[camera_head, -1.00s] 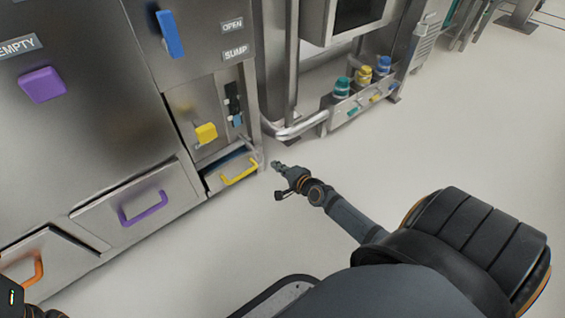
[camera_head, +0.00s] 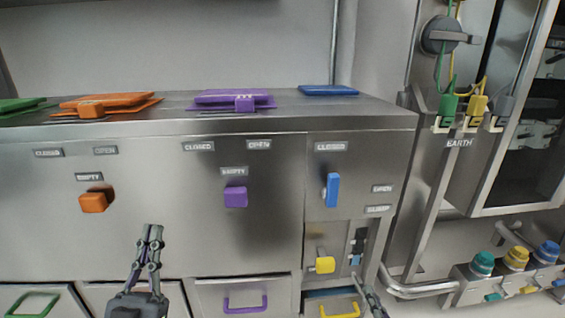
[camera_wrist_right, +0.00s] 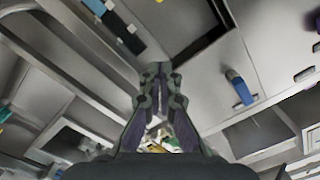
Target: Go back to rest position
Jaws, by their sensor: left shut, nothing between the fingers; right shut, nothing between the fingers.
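My left gripper (camera_head: 153,232) is in the lower left of the head view, pointing up, with its fingers together and empty. It is in front of the steel cabinet (camera_head: 270,215), below the orange knob (camera_head: 93,202). My right gripper (camera_head: 364,284) shows only in part at the bottom of the head view, near the yellow drawer handle (camera_head: 340,310). In the right wrist view its fingers (camera_wrist_right: 160,72) meet at the tips with nothing between them.
The cabinet top carries green, orange (camera_head: 105,104), purple (camera_head: 235,98) and blue (camera_head: 328,90) lids. A purple knob (camera_head: 235,197) and a blue handle (camera_head: 332,190) stick out of its front. At right are a pipe (camera_head: 430,290) and a rack of capped bottles (camera_head: 500,275).

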